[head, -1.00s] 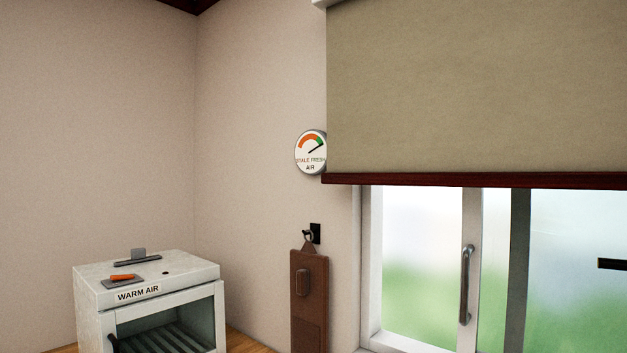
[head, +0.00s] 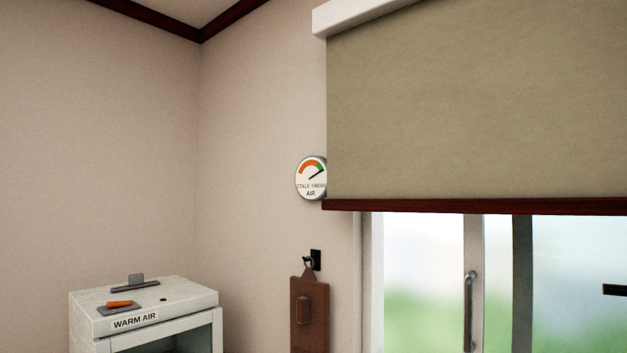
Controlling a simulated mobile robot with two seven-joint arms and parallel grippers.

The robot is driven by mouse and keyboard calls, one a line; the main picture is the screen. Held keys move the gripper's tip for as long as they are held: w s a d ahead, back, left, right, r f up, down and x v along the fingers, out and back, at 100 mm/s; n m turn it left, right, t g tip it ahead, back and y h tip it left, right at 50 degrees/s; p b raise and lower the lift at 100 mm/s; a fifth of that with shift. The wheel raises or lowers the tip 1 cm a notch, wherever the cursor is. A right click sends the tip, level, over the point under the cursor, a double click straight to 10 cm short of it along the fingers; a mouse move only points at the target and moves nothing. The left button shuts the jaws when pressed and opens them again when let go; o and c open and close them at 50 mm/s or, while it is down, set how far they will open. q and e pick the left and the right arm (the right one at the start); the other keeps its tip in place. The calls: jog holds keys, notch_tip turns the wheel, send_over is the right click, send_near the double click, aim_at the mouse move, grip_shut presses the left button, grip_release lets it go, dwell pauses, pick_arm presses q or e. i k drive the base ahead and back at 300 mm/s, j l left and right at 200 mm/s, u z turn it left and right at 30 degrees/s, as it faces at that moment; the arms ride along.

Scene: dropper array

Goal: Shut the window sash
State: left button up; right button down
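The window sash (head: 474,245) shows at the lower right as a pale upright frame with a long grey vertical handle (head: 468,310) on it. A dark upright edge (head: 522,290) stands just right of the sash. Blurred white and green show through the panes. The lower part of the window is cut off by the picture's edge, and a blind hides its top. Whether the sash stands open, I cannot tell for certain. Neither of my grippers is in view.
A beige roller blind (head: 480,100) with a dark red bottom bar covers the upper window. A round air gauge (head: 311,179) is on the wall; its needle points toward the green. A brown hanging board (head: 310,318) is on a hook. A white warm air cabinet (head: 150,310) stands lower left.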

aim_at(473, 225)
jog(key=z, duration=1.55)
jog(key=i+l+z, duration=0.2)
jog(key=i+l, duration=0.15)
jog(key=i, duration=0.2)
